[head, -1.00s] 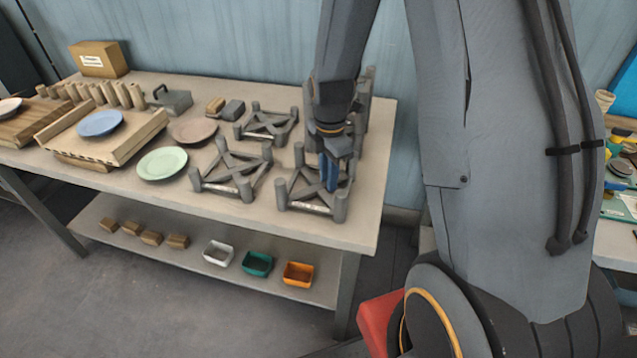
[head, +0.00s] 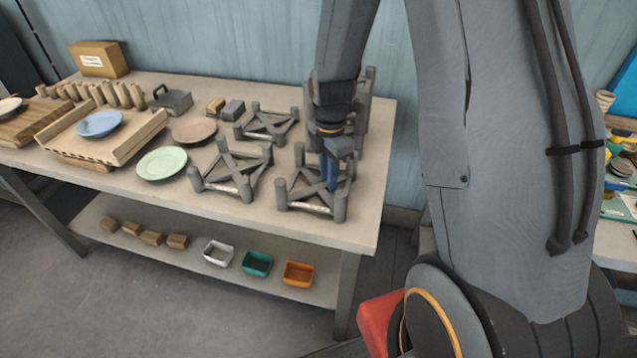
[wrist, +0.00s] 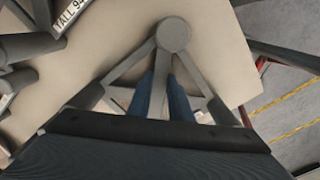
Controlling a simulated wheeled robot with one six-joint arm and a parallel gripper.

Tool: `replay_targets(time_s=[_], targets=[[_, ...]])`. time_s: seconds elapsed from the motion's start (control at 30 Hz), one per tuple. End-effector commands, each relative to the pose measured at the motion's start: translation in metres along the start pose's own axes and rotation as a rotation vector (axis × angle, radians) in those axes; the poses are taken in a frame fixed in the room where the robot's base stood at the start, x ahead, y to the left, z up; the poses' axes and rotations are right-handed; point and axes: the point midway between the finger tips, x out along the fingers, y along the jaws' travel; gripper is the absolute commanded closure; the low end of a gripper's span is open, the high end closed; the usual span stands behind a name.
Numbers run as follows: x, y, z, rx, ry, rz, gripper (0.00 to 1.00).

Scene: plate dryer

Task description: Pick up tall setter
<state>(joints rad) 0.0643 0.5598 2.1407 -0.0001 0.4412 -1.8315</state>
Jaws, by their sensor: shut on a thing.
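Grey kiln setters with corner posts and crossed bars stand on the workbench. One setter (head: 341,207) is at the bench's front right, under my gripper (head: 332,178). In the wrist view my blue fingers (wrist: 162,98) are shut on a bar of this setter (wrist: 173,36), one finger on each side. I cannot read the label on the held setter. It appears to rest on the bench, upright.
Another setter (head: 241,187) stands close on the left, one (head: 262,124) behind it, and a taller one (head: 361,108) behind my arm. Plates, including a green one (head: 162,164), lie further left. The bench's (head: 365,222) front edge is near.

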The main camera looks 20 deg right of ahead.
Motion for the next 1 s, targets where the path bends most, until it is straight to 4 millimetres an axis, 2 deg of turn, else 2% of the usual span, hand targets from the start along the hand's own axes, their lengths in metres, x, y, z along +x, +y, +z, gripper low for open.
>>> replay_targets(time_s=[0.27, 0.47, 1.0], targets=[[-0.002, 0.001, 0.0, 0.0, 0.0, 0.002, 1.0], [-0.012, 0.002, 0.0, 0.0, -0.001, 0.004, 1.0], [-0.091, 0.002, 0.0, 0.0, -0.001, 0.004, 1.0]])
